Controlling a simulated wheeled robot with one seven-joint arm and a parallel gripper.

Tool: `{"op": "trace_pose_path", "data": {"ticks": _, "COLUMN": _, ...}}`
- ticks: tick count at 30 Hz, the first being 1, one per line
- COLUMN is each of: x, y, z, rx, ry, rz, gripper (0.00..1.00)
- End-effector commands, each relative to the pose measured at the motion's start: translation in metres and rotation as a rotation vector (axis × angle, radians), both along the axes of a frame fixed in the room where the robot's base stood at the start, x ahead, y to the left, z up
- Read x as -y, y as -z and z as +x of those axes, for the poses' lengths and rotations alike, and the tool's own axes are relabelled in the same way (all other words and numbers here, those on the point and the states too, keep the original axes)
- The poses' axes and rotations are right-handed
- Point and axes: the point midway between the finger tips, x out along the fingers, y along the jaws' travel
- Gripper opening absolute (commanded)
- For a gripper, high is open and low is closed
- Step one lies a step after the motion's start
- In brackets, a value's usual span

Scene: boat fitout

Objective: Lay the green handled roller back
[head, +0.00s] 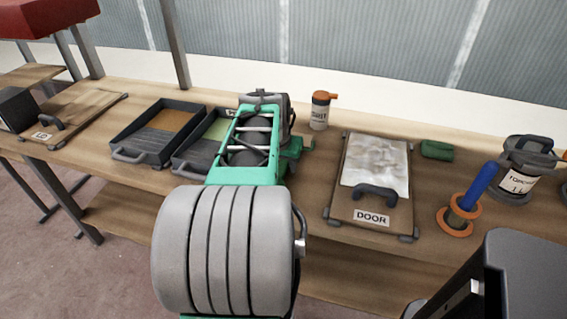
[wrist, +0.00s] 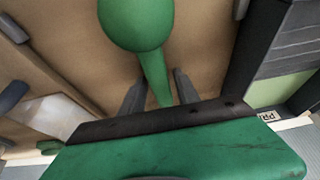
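The green handled roller (wrist: 136,22) shows in the wrist view as a rounded green grip that narrows to a neck. The neck runs between the two dark fingers of my gripper (wrist: 160,88), which appear closed on it. The roller's head is hidden. In the head view my arm covers most of the gripper area, and some green (head: 291,155) shows just right of it over the bench; I cannot tell whether that is the roller or my gripper.
A dark tray with green paint (head: 190,166) lies left of my arm, and a tray with tan paint (head: 124,153) lies further left. The DOOR board (head: 350,213) lies right.

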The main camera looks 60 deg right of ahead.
Motion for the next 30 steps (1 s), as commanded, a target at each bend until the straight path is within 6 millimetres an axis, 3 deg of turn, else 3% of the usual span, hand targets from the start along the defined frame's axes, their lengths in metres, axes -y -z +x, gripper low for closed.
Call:
{"op": "trace_pose_path", "data": {"ticks": 3, "x": 0.000, "y": 0.000, "z": 0.000, "rx": 0.000, "ry": 0.000, "rz": 0.000, "gripper": 0.49}}
{"op": "trace_pose_path", "data": {"ticks": 11, "x": -0.001, "y": -0.001, "z": 0.000, "rx": 0.000, "ry": 0.000, "rz": 0.001, "gripper": 0.49}}
{"op": "trace_pose_path", "data": {"ticks": 22, "x": -0.023, "y": -0.061, "z": -0.003, "rx": 0.001, "ry": 0.000, "rz": -0.002, "gripper": 0.49}}
{"op": "trace_pose_path", "data": {"ticks": 28, "x": -0.030, "y": -0.073, "z": -0.003, "rx": 0.000, "ry": -0.005, "rz": 0.002, "gripper": 0.49}}
{"op": "trace_pose_path", "data": {"ticks": 30, "x": -0.038, "y": -0.078, "z": 0.008, "rx": -0.002, "ry": -0.041, "rz": 0.003, "gripper": 0.49}}
